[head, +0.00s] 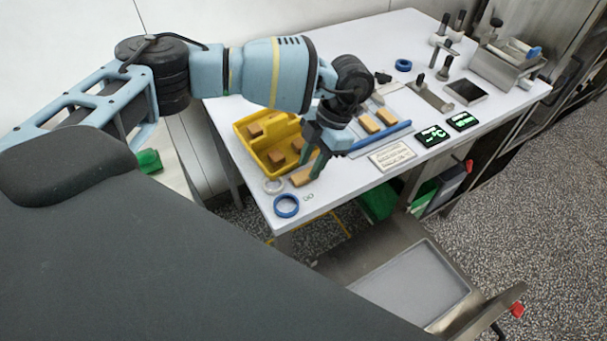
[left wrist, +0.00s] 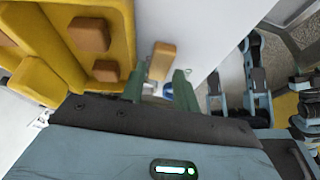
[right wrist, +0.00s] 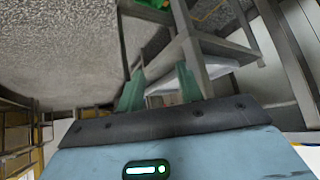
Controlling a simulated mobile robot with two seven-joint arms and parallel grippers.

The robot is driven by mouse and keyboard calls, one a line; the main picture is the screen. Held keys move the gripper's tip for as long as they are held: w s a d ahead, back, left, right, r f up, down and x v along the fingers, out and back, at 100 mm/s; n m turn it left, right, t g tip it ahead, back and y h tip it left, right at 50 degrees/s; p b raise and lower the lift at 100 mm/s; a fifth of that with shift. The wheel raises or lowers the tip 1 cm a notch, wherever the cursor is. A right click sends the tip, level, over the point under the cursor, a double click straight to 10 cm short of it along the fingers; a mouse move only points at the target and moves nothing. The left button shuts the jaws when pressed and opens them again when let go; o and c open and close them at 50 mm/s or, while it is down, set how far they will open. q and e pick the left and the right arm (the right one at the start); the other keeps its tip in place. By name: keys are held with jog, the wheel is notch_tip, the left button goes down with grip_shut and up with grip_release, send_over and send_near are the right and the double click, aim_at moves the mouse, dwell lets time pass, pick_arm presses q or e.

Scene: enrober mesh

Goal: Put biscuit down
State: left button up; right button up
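My left gripper (head: 318,160) is low over the white table's near edge, right of the yellow tray. In the left wrist view its green fingers (left wrist: 158,82) stand apart. A tan biscuit (left wrist: 161,62) shows between and just beyond them, with gaps at its sides; it appears to lie on the table. In the head view this biscuit (head: 303,175) is beside the fingertips, partly hidden. Several biscuits (head: 255,130) sit in the yellow tray (head: 243,127). Two biscuits (head: 370,124) lie behind a blue bar (head: 382,138). My right gripper (right wrist: 160,88) is open and empty, away from the table.
A blue ring (head: 287,206) and a pale ring (head: 273,186) lie near the table's front corner. A printed card (head: 391,156) and two black displays (head: 432,135) are to the right. A metal bin (head: 500,65) with tools stands at the far right.

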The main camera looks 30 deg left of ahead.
pick_arm(q)
jog(key=shift+x, duration=0.9)
jog(key=c, duration=0.4)
jog(key=shift+r, duration=0.1)
jog(key=shift+r, duration=0.5)
notch_tip(320, 180, up, 2)
jog(key=shift+r, duration=0.15)
jog(key=s+d, duration=0.3)
jog(key=d, duration=0.1)
jog(key=s+d+r, duration=0.1)
jog(key=s+d, duration=0.2)
jog(key=d, duration=0.1)
jog(key=s+d, duration=0.4)
jog(key=shift+d+r, duration=0.2)
jog(key=shift+r, duration=0.05)
